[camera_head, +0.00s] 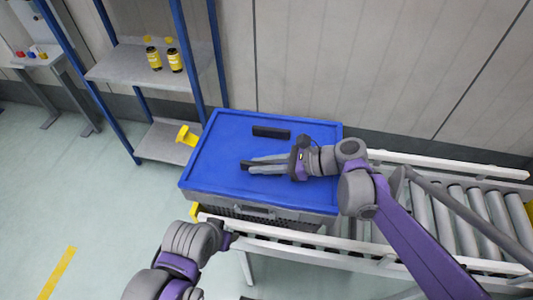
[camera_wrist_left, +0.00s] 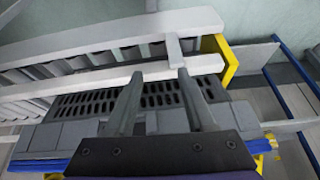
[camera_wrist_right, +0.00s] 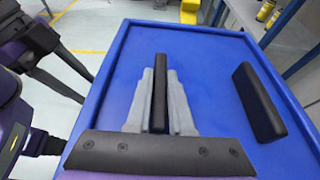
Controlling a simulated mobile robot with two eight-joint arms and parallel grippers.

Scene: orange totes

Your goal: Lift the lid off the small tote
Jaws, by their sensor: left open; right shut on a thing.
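A blue lid (camera_head: 220,155) with a raised rim lies over a grey tote (camera_head: 290,217) on the conveyor. I see no clear gap between them. The lid has two black bar handles. My right gripper (camera_head: 250,165) is shut on the near handle (camera_wrist_right: 160,95), with one finger along each side. The far handle (camera_head: 271,132) is free; it also shows in the right wrist view (camera_wrist_right: 258,102). My left gripper (camera_wrist_left: 158,95) is open and empty, low at the tote's near left side. The left wrist view shows the tote's slotted grey wall (camera_wrist_left: 75,106) beyond its fingers.
A blue-framed shelf (camera_head: 130,65) with two yellow-and-black cans (camera_head: 153,58) stands behind left. A wall closes the back. The floor at left is clear.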

